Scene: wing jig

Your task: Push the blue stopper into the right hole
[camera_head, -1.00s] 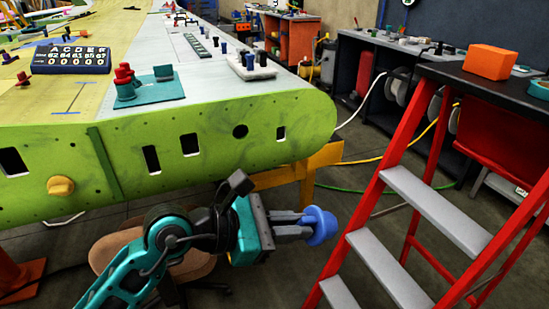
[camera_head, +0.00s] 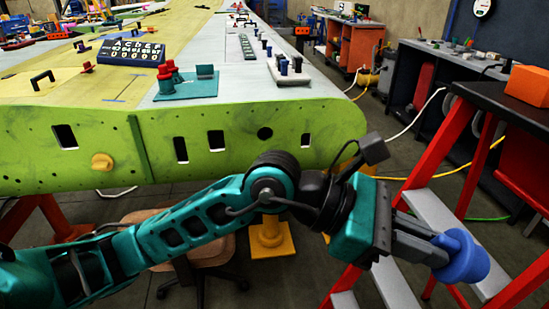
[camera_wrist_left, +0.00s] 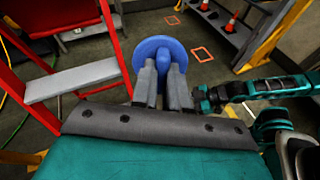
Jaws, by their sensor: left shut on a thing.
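The blue stopper (camera_head: 463,256) is held in my left gripper (camera_head: 440,250), at the right of the head view and in front of the red ladder. In the left wrist view the stopper's round blue flange (camera_wrist_left: 159,46) sits at the tips of my left gripper's fingers (camera_wrist_left: 164,66), which are shut on its stem. The open round hole (camera_head: 264,134) is in the green front face of the wing (camera_head: 225,152), well left of the stopper and apart from it. A yellow stopper (camera_head: 102,161) sits farther left in the same face.
The red ladder (camera_head: 437,212) with grey steps stands behind and beside the stopper. Several rectangular openings cut the green face. A stool (camera_head: 190,252) and a yellow stand (camera_head: 272,240) are below the wing. A black bench with an orange box (camera_head: 528,86) is at the right.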

